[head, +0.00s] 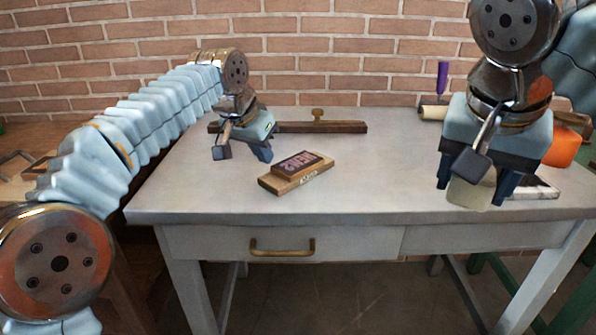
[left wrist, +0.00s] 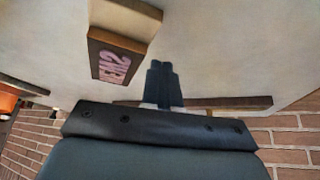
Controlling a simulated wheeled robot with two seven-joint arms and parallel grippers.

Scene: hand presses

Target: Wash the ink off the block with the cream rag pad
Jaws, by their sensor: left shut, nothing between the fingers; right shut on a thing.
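The block (head: 303,163) is dark with raised pinkish lettering on its top face and lies on a wooden base (head: 283,187) near the middle of the table. It also shows in the left wrist view (left wrist: 116,60), at upper left. My left gripper (head: 264,156) is shut and empty, just behind and left of the block, apart from it. Its closed fingers show in the left wrist view (left wrist: 163,68). My right gripper (head: 478,190) is shut on the cream rag pad (head: 469,194), over the table's right part, well right of the block. The pad's upper part is hidden.
A dark wooden bar (head: 345,127) with a knob lies behind the block. A purple-handled tool (head: 442,78), an orange thing (head: 563,148) and a pale slab with dark marks (head: 540,190) are at right. The grey table (head: 380,190) is clear between block and pad.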

